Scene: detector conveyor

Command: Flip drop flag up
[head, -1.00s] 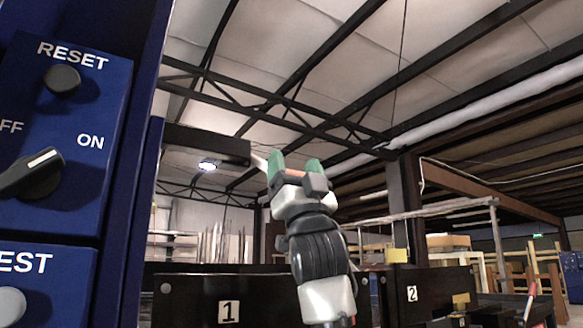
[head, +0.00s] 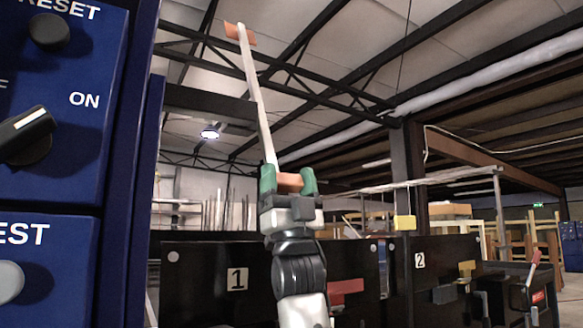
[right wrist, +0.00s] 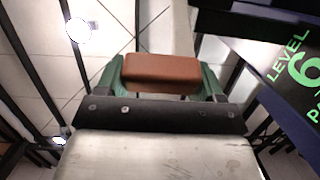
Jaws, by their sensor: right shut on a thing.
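A long pale bar (head: 256,95) rises nearly upright from behind my right gripper, leaning a little left. An orange piece (head: 240,34) crosses its top end. My right gripper (head: 288,181) has green fingertips and is shut on an orange-brown block. The block (right wrist: 161,74) sits between the green fingers in the right wrist view. I cannot tell whether the block and the bar are one piece, as the bar's lower end is hidden. My left gripper is not in view.
A blue panel (head: 60,165) with knobs stands close on the left. Black boards marked 1 (head: 200,278) and 2 (head: 445,252) stand lower down. In the right wrist view, a dark screen (right wrist: 285,55) with green text is at upper right.

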